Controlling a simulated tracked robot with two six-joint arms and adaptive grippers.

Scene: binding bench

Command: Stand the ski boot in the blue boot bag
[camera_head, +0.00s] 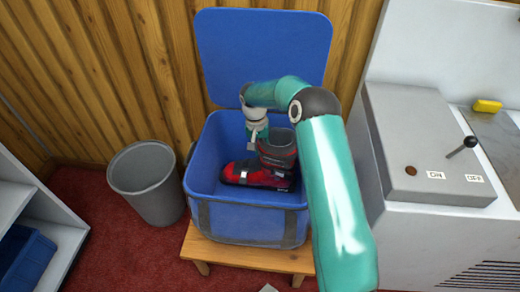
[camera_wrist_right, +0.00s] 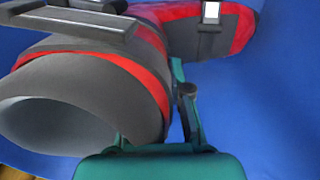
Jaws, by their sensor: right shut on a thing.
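The ski boot (camera_head: 262,176), red and black, is inside the open blue boot bag (camera_head: 250,222) in the head view. It looks upright, its toe pointing left and its dark cuff up. In the wrist view the boot (camera_wrist_right: 95,85) shows its wide grey cuff opening at the left and its red-edged shell behind, against blue. My right gripper (camera_head: 259,142) reaches down into the bag and is shut on the boot's cuff. I cannot tell whether the sole rests on the bag's floor. My left gripper is not in view.
The bag's lid (camera_head: 262,45) stands open against the wood-slat wall. The bag sits on a wooden bench (camera_head: 240,257). A grey bin (camera_head: 150,190) stands left of it. A white machine with a grey lever box (camera_head: 425,150) stands close on the right.

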